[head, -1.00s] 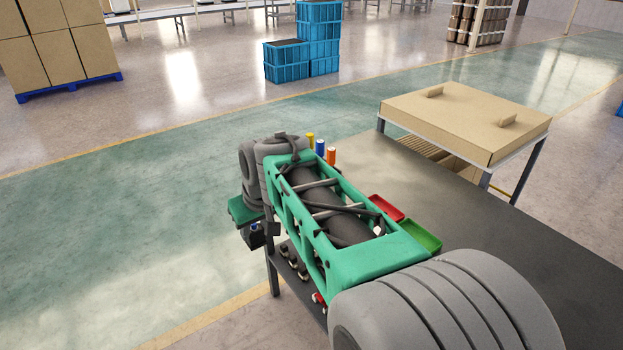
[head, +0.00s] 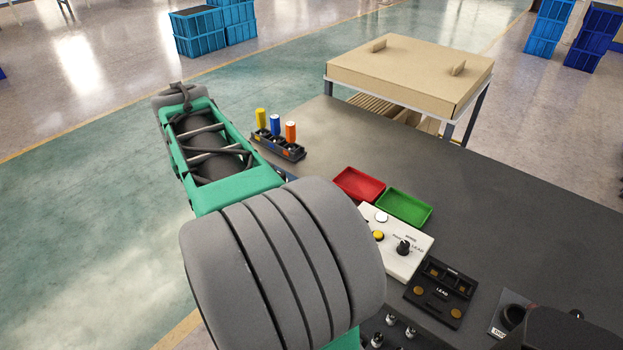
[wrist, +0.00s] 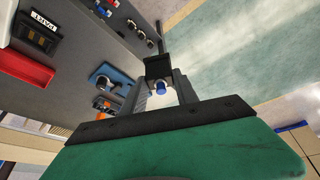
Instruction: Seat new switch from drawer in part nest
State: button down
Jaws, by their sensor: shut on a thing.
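My gripper (wrist: 160,70) shows in the wrist view, its fingers closed around a small part with a blue tip and a pale collar (wrist: 160,88). This looks like the switch; the fingers hide much of it. The gripper is held off the bench, with green floor beyond. In the head view my own arm hides the gripper and the part. A black fixture (wrist: 35,38) beside a label reading PART lies at the upper left of the wrist view. It looks like the part nest; its inside is hard to make out. I cannot make out a drawer.
On the dark bench (head: 530,220) are a red tray (head: 359,184), a green tray (head: 404,207), a white panel with a knob (head: 397,243) and a black panel (head: 440,291). Yellow, blue and orange cylinders (head: 276,127) stand in a rack. A box-topped stand (head: 410,72) is behind.

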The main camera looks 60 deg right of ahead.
jog(key=s+d+f+m+g+h+b, duration=0.1)
jog(key=s+d+f+m+g+b, duration=0.15)
jog(key=s+d+m, duration=0.55)
jog(key=s+d+f+m+g+h+b, duration=0.15)
jog(key=s+d+m+b, duration=0.3)
jog(key=s+d, duration=0.8)
jog(key=shift+y, duration=0.35)
jog(key=f+b, duration=0.1)
jog(key=f, duration=0.1)
jog(key=a+f+b, duration=0.1)
jog(key=f+b, duration=0.1)
jog(key=f, duration=0.1)
jog(key=shift+s+a+f+b, duration=0.35)
jog(key=shift+s+b, duration=0.05)
jog(key=shift+a+f+b, duration=0.15)
jog(key=shift+f+b, duration=0.6)
jog(key=shift+f, duration=0.2)
jog(key=shift+c, duration=2.3)
grip_release()
jog(key=shift+r, duration=0.15)
notch_tip(320, 180, up, 7)
jog(key=p, duration=0.6)
